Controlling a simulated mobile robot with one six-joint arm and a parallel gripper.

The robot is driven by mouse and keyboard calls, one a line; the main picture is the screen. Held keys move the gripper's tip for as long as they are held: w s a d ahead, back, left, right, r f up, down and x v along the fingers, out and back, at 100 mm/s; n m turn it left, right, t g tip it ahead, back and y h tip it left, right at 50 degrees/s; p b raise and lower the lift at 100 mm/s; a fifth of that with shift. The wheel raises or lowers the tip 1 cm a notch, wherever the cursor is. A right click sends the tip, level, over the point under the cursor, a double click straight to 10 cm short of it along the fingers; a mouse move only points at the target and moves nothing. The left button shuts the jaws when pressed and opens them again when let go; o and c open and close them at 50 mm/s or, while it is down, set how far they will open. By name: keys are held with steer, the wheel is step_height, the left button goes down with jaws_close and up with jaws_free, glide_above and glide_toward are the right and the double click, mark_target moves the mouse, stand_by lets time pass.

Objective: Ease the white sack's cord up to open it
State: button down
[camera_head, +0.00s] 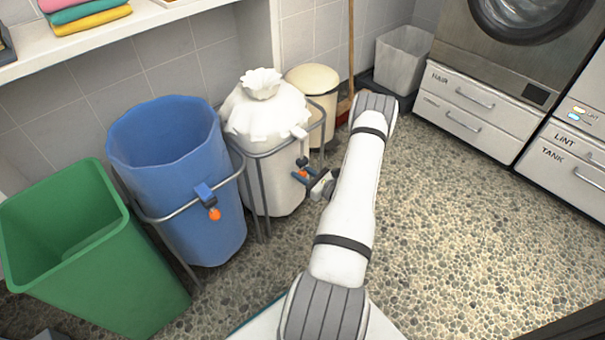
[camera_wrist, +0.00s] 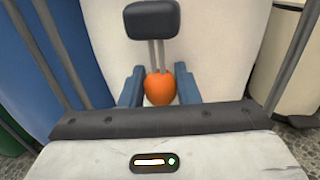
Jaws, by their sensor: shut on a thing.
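The white sack (camera_head: 262,135) stands in a grey metal frame, its top gathered into a ruffled neck (camera_head: 262,84). In the wrist view the sack (camera_wrist: 103,45) fills the background. A dark cord lock (camera_wrist: 152,19) hangs in front of it, with two pale cord strands (camera_wrist: 157,56) running down to an orange bead (camera_wrist: 158,89). My gripper (camera_wrist: 160,92) is shut on the orange bead, its blue fingers on either side of it. In the head view my gripper (camera_head: 303,174) is at the sack's lower right front. The cord's run around the neck is not visible.
A blue sack (camera_head: 178,170) with its own orange bead stands left, open at the top. A green bin (camera_head: 100,260) is further left. A cream lidded bin (camera_head: 314,82) and a broom (camera_head: 350,50) are behind. Pebbled floor (camera_head: 450,220) is clear at right.

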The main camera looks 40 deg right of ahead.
mark_target(293, 149)
step_height(293, 149, up, 9)
steer(key=p, duration=0.5)
steer(key=shift+r, duration=0.15)
steer(key=c, duration=1.1)
jaws_free()
steer(key=p+v, duration=0.2)
steer(key=v, duration=0.5)
steer(key=shift+s, duration=0.4)
